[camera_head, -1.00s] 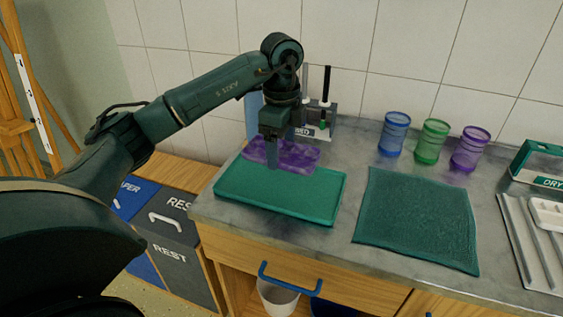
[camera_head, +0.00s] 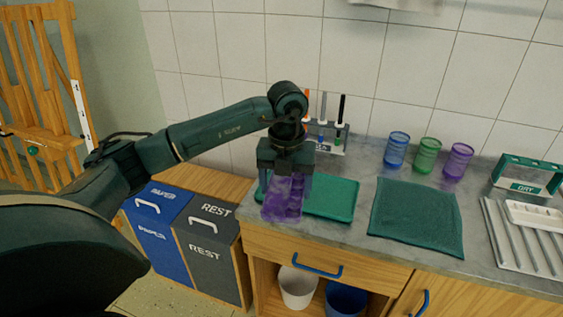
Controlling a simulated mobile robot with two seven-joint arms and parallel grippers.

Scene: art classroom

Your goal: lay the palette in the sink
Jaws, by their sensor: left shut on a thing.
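The palette hangs tilted in front of the left end of the counter, partly covering a green tray or mat (camera_head: 332,198). The gripper hides the palette's upper part. No sink is visible in this view. My right gripper is not in view.
The grey counter (camera_head: 365,235) carries a dark green cloth (camera_head: 415,216), blue (camera_head: 396,150), green (camera_head: 427,155) and purple (camera_head: 457,161) cups, a brush holder (camera_head: 331,140) and a drying rack (camera_head: 520,240). Blue (camera_head: 160,245) and grey (camera_head: 212,262) bins stand left.

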